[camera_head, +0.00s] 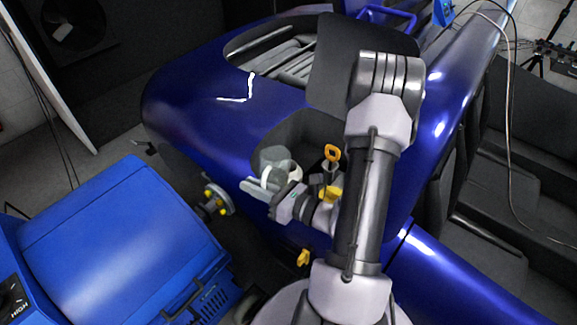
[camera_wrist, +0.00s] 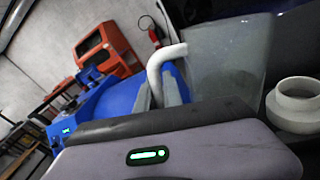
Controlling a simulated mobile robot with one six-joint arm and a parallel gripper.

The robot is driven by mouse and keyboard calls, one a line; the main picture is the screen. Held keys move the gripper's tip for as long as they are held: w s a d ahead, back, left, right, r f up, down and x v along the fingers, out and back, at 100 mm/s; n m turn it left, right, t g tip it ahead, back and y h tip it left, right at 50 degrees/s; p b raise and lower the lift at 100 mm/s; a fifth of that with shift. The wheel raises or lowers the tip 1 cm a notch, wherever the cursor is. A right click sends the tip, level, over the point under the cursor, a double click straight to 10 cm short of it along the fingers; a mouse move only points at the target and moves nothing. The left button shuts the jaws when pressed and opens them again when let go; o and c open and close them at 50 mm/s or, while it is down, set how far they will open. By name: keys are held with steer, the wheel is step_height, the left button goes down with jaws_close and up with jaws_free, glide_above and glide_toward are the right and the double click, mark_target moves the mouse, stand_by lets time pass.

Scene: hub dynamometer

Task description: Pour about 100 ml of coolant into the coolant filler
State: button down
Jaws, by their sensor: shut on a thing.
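My gripper (camera_head: 265,190) is shut on the white handle (camera_wrist: 160,62) of a clear, see-through jug (camera_wrist: 230,55). In the head view the jug (camera_head: 275,157) is held over the open bay in the blue car body. In the wrist view the two grey fingers close around the handle's lower part. A white round open neck, which looks like the coolant filler (camera_wrist: 296,98), stands to the right of the jug and apart from it in that view. In the head view it is mostly hidden behind the jug. I cannot make out the liquid level or any pouring stream.
A yellow dipstick loop (camera_head: 332,153) and a yellow cap (camera_head: 330,193) sit in the bay near my wrist. The raised dark panel (camera_head: 360,70) stands behind my arm. A blue machine (camera_head: 120,240) stands at the left. A wheel hub (camera_head: 217,199) lies between them.

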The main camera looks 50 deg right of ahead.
mark_target(262, 165)
steer(key=d+r+m+p, duration=0.1)
steer(key=w+d+r+m+p, duration=0.1)
steer(key=p, duration=0.1)
steer(key=d+r+m+p, duration=0.1)
steer(key=shift+w+d+r+m+g+p, duration=0.2)
steer(key=shift+w+m+g+p, duration=0.1)
steer(key=shift+m+g, duration=0.1)
steer(key=shift+w+d+r+m+y+p, duration=0.15)
steer(key=shift+d+m+y+p, duration=0.2)
steer(key=shift+m+p, duration=0.5)
steer(key=shift+w+d+f+m+g+p, duration=0.1)
steer(key=shift+d+f+m+g+p, duration=0.15)
steer(key=shift+f, duration=0.2)
steer(key=shift+d+f+m, duration=0.1)
steer(key=shift+f+m, duration=0.15)
steer(key=shift+m, duration=0.05)
steer(key=shift+w+d+r+m+g+y+p, duration=0.1)
steer(key=shift+w+d+m+g+y+p, duration=0.15)
steer(key=shift+d+m+p, duration=0.4)
steer(key=shift+w+d+m+g+y+p, duration=0.1)
steer(key=shift+w+d+m+p, duration=0.25)
steer(key=shift+m+p, duration=0.5)
stand_by(1.3)
